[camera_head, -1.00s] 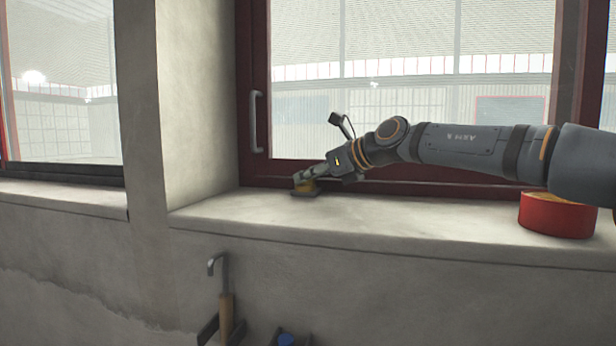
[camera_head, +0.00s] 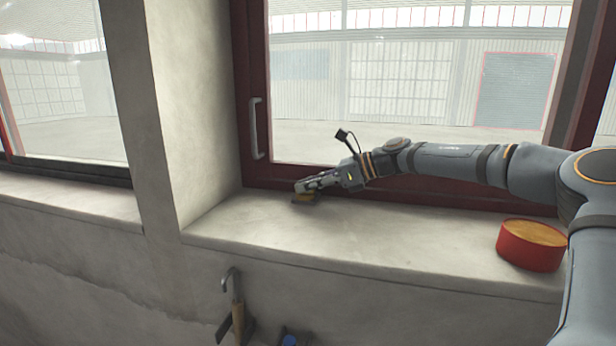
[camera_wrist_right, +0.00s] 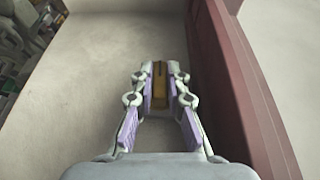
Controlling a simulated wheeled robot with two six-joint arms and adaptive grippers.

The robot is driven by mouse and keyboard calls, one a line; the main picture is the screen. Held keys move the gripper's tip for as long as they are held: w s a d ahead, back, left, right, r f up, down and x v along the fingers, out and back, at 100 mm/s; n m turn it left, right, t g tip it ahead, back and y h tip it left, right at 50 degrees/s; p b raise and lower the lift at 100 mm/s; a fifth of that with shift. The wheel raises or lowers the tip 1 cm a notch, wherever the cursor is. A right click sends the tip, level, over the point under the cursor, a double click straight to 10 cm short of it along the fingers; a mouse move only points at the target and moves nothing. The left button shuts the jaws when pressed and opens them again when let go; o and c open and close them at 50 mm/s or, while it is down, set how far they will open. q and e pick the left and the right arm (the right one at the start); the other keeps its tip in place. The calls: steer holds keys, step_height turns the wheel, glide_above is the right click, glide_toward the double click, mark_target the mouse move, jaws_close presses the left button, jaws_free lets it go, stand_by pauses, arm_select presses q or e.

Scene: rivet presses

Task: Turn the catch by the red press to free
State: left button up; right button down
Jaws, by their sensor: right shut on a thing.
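The catch (camera_head: 307,202) is a small dark plate with a yellow-brown part, low on the window sill against the dark red window frame. My right gripper (camera_head: 303,187) is at it, with the arm reaching in from the right. In the right wrist view, the two fingers (camera_wrist_right: 160,88) are shut on the yellow-brown handle of the catch (camera_wrist_right: 160,72). The fingers hide much of the catch, so I cannot tell its exact setting. I see no press that I can make out as the red one. My left gripper is not in view.
A red round tin with an orange-brown top (camera_head: 532,246) stands on the right of the sill (camera_head: 400,242), near my arm. The sill's middle is clear.

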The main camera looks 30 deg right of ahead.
steer(key=c, duration=1.3)
jaws_free()
steer(key=shift+c, duration=0.2)
step_height(320, 180, up, 10)
steer(key=shift+a+f, duration=0.1)
steer(key=shift+f, duration=0.05)
